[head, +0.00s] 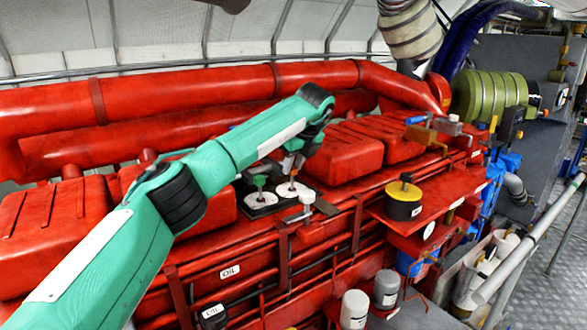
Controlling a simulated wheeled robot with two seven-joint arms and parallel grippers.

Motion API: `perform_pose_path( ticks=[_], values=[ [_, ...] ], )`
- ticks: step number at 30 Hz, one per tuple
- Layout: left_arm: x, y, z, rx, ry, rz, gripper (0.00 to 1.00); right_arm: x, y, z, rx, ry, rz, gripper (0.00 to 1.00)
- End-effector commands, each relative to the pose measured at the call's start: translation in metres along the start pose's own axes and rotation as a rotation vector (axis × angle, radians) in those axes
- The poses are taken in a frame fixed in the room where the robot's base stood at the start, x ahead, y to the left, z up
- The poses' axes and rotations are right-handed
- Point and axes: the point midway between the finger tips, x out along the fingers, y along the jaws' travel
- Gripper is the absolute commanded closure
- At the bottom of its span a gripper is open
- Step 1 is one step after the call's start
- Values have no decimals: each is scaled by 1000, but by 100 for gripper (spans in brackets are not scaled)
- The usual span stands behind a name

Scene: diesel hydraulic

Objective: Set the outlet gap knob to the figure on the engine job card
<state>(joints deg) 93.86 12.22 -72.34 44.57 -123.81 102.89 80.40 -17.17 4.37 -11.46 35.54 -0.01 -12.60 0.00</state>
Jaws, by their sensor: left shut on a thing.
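Two white round dials sit side by side on a dark plate on top of the red engine. The left dial (262,199) carries a green knob (259,182). The right dial (297,190) carries a thin reddish-brown knob (292,184). My left gripper (292,168) points down over the right dial, shut on the top of that knob. The jaws hide part of it. The dial figures and labels are too small to read, so I cannot tell which knob is the outlet gap one. I cannot make out an engine job card. My right gripper is out of view.
Red covers (343,152) and thick red pipes (200,95) lie behind. Grey and white canisters (386,288) stand below at the front.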

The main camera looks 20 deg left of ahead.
Motion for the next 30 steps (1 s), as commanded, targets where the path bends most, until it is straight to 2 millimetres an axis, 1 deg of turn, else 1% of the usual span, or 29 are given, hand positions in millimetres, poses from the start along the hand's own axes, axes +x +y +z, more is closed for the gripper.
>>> perform_pose_path(
  ticks=[6,12,27,28,30],
  values=[
    [-1,-1,1,-101,-1,41,96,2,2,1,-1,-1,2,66],
    [-1,-1,1,-148,-1,59,96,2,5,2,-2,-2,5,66],
    [0,-1,2,-161,-1,65,96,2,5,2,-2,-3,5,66],
    [0,-1,2,-161,-1,65,68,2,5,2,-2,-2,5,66],
    [0,-1,2,-161,-1,65,54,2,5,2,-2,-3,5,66]
  ],
)
